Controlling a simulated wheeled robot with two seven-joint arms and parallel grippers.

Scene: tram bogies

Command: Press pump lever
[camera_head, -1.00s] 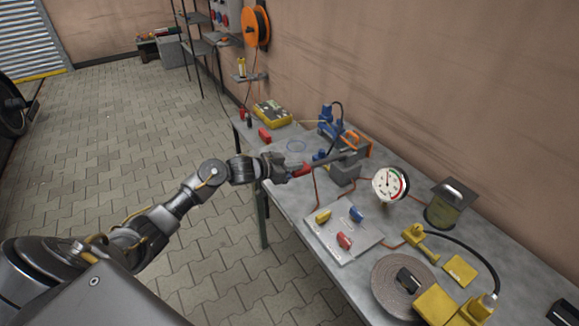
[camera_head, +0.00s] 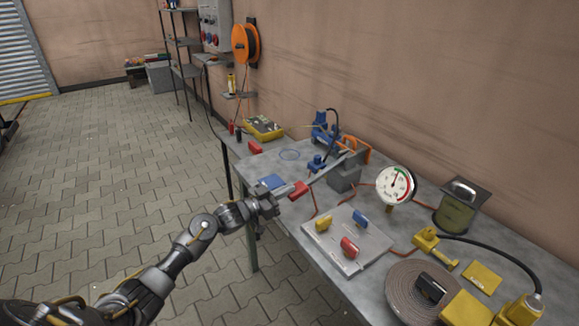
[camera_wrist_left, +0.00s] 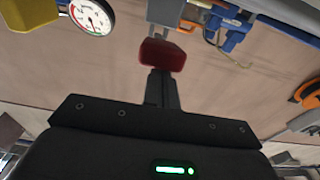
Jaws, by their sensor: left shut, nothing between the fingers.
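The pump lever (camera_head: 329,168) is a grey bar with a red grip (camera_head: 299,190) at its end, slanting down to the left from the grey pump block (camera_head: 345,178) on the bench. My left gripper (camera_head: 284,192) is shut and empty, close beside the red grip. In the left wrist view the shut fingers (camera_wrist_left: 161,88) point at the red grip (camera_wrist_left: 162,55), which shows just beyond their tips. I cannot tell whether they touch. A round white gauge (camera_head: 396,185) stands to the right of the pump. My right gripper is out of view.
A plate with yellow, blue and red handles (camera_head: 348,240) lies in front of the pump. A coiled hose (camera_head: 408,292), yellow parts and a green container (camera_head: 457,208) fill the bench's right side. A blue vise-like tool (camera_head: 324,130) stands behind. The floor at left is clear.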

